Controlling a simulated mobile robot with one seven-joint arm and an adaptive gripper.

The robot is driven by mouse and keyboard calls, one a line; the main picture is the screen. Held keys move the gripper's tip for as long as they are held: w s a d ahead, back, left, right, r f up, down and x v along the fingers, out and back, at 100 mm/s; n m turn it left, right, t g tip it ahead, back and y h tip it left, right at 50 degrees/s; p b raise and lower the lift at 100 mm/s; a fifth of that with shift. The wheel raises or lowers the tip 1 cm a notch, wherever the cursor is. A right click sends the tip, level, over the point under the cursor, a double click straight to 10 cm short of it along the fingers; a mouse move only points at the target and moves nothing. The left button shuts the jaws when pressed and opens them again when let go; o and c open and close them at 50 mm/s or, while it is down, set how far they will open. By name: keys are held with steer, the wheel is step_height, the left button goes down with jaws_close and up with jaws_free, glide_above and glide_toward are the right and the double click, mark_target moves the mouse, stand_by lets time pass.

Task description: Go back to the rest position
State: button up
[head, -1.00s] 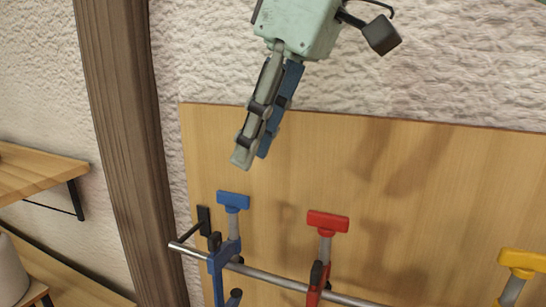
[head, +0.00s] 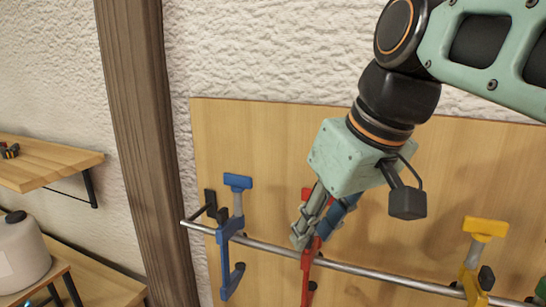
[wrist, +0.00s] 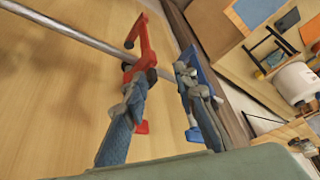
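My gripper (head: 313,235) hangs in front of the wooden board in the head view, pointing down and left. Its two fingers stand apart with nothing between them; the gap also shows in the wrist view (wrist: 161,82). In the head view the fingers partly cover the red clamp (head: 306,275) on the rail. I cannot tell how far they are from it. The red clamp also shows in the wrist view (wrist: 144,40), beyond the left finger. The blue clamp (head: 230,245) hangs left of my gripper.
A metal rail (head: 375,276) runs across the wooden board (head: 440,180), with a yellow clamp (head: 484,228) at the right. A wooden post (head: 150,150) stands left of the board. A shelf (head: 55,165) and a pale container (head: 22,255) are further left.

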steer(key=s+d+f+m+t+h, duration=0.1)
steer(key=s+d+f+m, duration=0.1)
steer(key=f, duration=0.5)
steer(key=s+d+f+m+h, duration=0.1)
steer(key=s+d+f+m, duration=0.1)
steer(key=d+f, duration=0.3)
step_height(320, 180, down, 3)
steer(key=shift+d+f+m+t+h, duration=0.15)
steer(key=shift+m+t+h, duration=0.25)
steer(key=shift+m, duration=0.5)
steer(key=shift+s, duration=0.1)
